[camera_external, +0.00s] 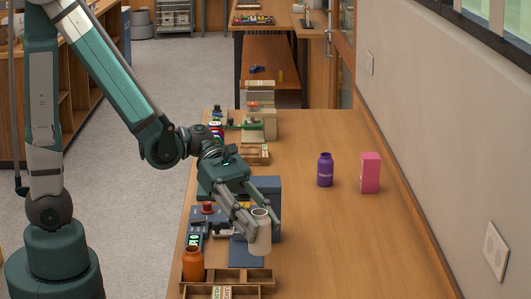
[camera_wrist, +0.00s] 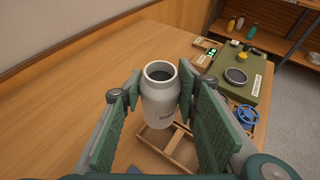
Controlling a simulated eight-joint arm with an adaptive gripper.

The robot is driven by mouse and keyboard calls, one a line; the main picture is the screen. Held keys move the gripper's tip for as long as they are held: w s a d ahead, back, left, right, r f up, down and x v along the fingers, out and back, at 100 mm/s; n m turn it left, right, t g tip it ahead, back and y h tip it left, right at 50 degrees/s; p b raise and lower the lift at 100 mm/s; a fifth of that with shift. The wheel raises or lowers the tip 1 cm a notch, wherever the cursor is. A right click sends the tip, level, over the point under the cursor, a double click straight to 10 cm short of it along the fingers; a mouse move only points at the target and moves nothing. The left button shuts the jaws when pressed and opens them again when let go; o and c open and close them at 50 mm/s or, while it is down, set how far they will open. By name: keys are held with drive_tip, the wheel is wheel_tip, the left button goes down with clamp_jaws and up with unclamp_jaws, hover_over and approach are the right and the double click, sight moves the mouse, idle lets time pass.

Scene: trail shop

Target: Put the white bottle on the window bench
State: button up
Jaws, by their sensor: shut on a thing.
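The white bottle (camera_external: 259,240) is upright with an open top. My gripper (camera_external: 262,212) is shut on it from both sides. In the wrist view the bottle (camera_wrist: 160,100) stands between the two green-padded fingers of my gripper (camera_wrist: 160,92), with part of a dark label showing. It appears held above the wooden divided tray; the exact gap below it is hard to judge. The window bench (camera_external: 330,240) is the long wooden surface along the wall, and its bare part also shows in the wrist view (camera_wrist: 75,110).
A purple bottle (camera_external: 325,170) and a pink box (camera_external: 370,172) stand toward the wall. An orange bottle (camera_external: 193,265) stands at the near left by a wooden tray (camera_external: 255,275). Several small items crowd the left edge. The bench's middle and near right are clear.

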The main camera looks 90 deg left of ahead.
sight(259, 212)
drive_tip(key=shift+r, duration=0.1)
drive_tip(key=shift+r, duration=2.4)
drive_tip(key=w+a+f+n+t+y, duration=0.1)
drive_tip(key=w+a+n+t+y, duration=0.15)
drive_tip(key=w+a, duration=0.7)
drive_tip(key=w+a+n+t+y, duration=0.15)
drive_tip(key=a+n+y, duration=0.25)
drive_tip(key=a, duration=1.2)
drive_tip(key=w+a+f+n+t+y, duration=0.1)
drive_tip(key=w+a+n+t+y, duration=0.15)
drive_tip(key=w+a, duration=0.7)
drive_tip(key=s+a+r+n+g+y, duration=0.1)
drive_tip(key=s+a+n+y, duration=0.2)
drive_tip(key=a, duration=1.3)
drive_tip(key=s+a+n+g+y, duration=0.1)
drive_tip(key=s+a+n+y, duration=0.2)
drive_tip(key=a, duration=1.3)
drive_tip(key=s+a+r+n+g+y, duration=0.1)
drive_tip(key=s+a+n+y, duration=0.2)
drive_tip(key=a, duration=1.2)
drive_tip(key=shift+y, duration=0.4)
drive_tip(key=shift+s+a+f, duration=0.1)
drive_tip(key=shift+a+f, duration=0.05)
drive_tip(key=shift+f, duration=0.75)
drive_tip(key=shift+s+a+f, duration=0.1)
drive_tip(key=shift+a+f, duration=0.05)
drive_tip(key=shift+f, duration=0.7)
drive_tip(key=shift+s+a+f, duration=0.1)
drive_tip(key=shift+a+f, duration=0.05)
drive_tip(key=shift+f, duration=0.75)
